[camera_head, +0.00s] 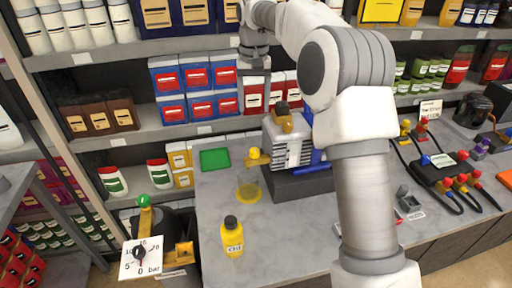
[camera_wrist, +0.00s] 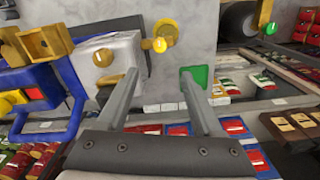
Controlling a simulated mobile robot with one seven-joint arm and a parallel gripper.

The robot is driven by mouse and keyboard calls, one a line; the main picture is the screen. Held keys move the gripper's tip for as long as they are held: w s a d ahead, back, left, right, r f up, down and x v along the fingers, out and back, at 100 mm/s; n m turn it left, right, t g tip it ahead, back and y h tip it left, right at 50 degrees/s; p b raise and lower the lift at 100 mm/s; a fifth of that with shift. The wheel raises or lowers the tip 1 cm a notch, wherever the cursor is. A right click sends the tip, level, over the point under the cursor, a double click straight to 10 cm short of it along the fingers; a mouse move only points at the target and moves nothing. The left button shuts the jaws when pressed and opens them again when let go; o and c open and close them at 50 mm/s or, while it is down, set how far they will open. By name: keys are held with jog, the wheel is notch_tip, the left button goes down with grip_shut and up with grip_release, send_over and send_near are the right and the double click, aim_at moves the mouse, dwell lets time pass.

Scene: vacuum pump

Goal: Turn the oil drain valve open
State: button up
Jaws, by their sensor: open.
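The grey vacuum pump (camera_head: 290,143) with blue parts stands on a dark base on the bench. A yellow valve with a round knob (camera_head: 255,155), apparently the oil drain valve, sticks out from its left side, above a yellow-tinted container (camera_head: 249,190). In the wrist view the pump (camera_wrist: 108,60) is at left and the yellow knob (camera_wrist: 159,45) is just beyond the fingertips. My gripper (camera_wrist: 157,74) is open and empty, apart from the valve. In the head view it hangs at the upper left end of my arm, above the pump.
A green tray (camera_head: 214,159) lies left of the pump. A yellow oil bottle (camera_head: 231,237) stands near the bench's left edge. A pressure gauge (camera_head: 140,258) and a green-knobbed valve (camera_head: 143,201) are at left. Stocked shelves stand behind; leads and connectors lie right.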

aim_at(254, 149)
notch_tip(254, 149, down, 16)
jog(key=shift+f, duration=0.1)
dwell(0.4)
grip_shut()
